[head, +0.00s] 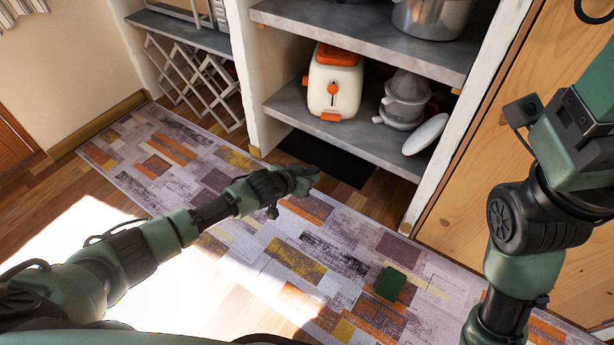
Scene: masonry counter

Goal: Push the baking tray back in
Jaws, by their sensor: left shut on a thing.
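The baking tray (328,158) looks to be the flat black panel low under the bottom shelf, sticking out over the floor by the rug. My left arm reaches across the rug from the left. Its gripper (312,174) is at the tray's near edge and is shut on it, though the fingers are small and dark and the contact is hard to see. The back of the tray is hidden under the shelf. My right arm stands at the right side of the view, and its gripper is not visible.
The shelf above (284,101) holds a cream and orange toaster (334,88), a grey juicer (404,98) and a leaning white plate (425,134). A pot (431,16) stands higher. A small green object (390,283) lies on the patterned rug (300,257). A wooden door (530,150) is right.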

